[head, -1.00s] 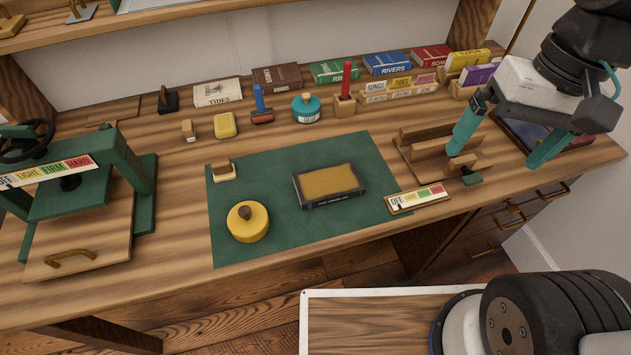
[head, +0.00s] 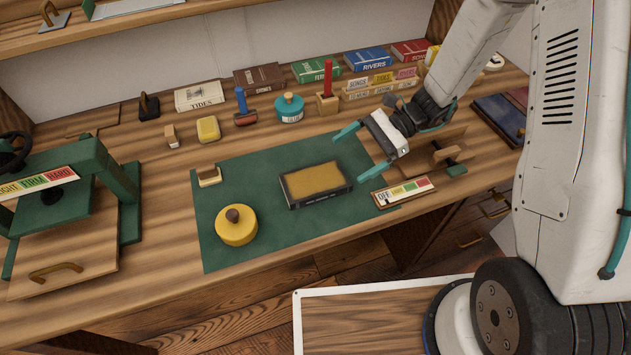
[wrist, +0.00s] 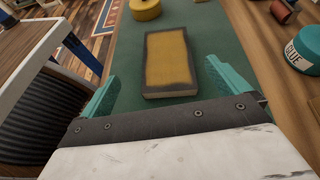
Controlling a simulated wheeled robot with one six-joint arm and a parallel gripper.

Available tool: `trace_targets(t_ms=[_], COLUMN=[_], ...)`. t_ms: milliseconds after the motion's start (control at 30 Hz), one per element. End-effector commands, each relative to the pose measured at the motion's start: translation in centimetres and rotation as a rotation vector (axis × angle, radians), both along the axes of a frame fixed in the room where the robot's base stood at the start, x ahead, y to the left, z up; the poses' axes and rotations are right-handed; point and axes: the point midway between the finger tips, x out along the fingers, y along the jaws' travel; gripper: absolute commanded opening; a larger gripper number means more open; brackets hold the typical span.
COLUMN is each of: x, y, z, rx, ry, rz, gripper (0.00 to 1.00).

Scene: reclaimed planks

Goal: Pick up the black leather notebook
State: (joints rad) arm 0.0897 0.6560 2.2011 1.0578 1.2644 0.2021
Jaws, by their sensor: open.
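My gripper (head: 357,155) is open and empty, above the right end of the green mat, just right of a rectangular block (head: 316,184). The block has dark worn edges and a mustard-yellow top, and lies flat on the mat. In the wrist view the block (wrist: 172,60) lies ahead of and between the teal fingertips (wrist: 162,72), with no visible contact. I cannot tell if this block is the black leather notebook. A flat dark blue-black book-like item (head: 497,120) lies at the bench's right end, partly behind my arm.
On the green mat (head: 250,250) stand a yellow round pot (head: 236,228) and a small wooden block (head: 209,176). A gauge strip (head: 403,191) and wooden rack (head: 440,155) sit right of it. A teal glue pot (head: 289,108) and books line the back; a green press (head: 110,170) stands left.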

Motion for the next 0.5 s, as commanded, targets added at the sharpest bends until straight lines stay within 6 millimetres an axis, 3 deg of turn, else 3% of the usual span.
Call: trace_targets(t_ms=[133, 500], x=[0.5, -0.3], y=[0.3, 3.5], z=[-2.4, -4.2], rx=[0.017, 0.021], ry=[0.062, 0.076], rz=[-0.058, -0.071], gripper=[1.00, 1.00])
